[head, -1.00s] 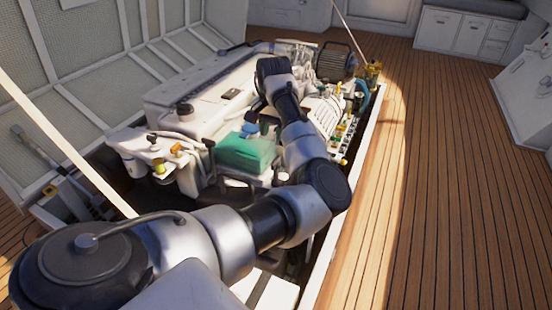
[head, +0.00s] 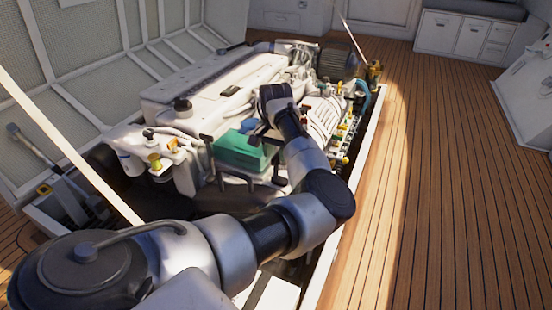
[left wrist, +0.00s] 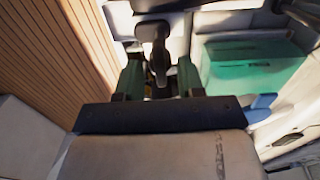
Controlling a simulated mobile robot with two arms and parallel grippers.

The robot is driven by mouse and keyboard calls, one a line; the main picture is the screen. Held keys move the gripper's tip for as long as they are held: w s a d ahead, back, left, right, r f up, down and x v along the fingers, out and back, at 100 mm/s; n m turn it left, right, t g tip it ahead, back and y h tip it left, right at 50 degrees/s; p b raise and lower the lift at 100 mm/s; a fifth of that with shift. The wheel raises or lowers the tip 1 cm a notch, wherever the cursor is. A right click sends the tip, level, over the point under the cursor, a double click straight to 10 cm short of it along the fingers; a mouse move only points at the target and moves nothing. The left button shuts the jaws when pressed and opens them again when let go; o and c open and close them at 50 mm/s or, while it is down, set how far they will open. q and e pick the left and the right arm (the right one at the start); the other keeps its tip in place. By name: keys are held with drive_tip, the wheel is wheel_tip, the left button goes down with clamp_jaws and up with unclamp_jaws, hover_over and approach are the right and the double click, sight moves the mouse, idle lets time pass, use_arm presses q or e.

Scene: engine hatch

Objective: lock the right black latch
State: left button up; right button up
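My left gripper (head: 264,135) is low over the engine, at the right end of the green box (head: 242,152). In the left wrist view, the two fingers (left wrist: 160,82) are apart, and a black lever-like part (left wrist: 154,42), which looks like the right black latch, shows between and beyond them. I cannot tell whether the fingers touch it. The green box (left wrist: 250,65) is to the right of the fingers there. Another black latch-like part (head: 207,140) stands at the box's left end. My right gripper is not in view.
The white engine (head: 215,85) fills the open hatch, with pipes and yellow-tipped fittings (head: 345,135) to the right. The raised hatch panel (head: 90,45) is at the left, with a white strut (head: 65,145) crossing near it. The wooden deck (head: 450,150) on the right is clear.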

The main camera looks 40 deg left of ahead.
use_arm(q)
drive_tip(key=shift+f, duration=0.4)
clamp_jaws()
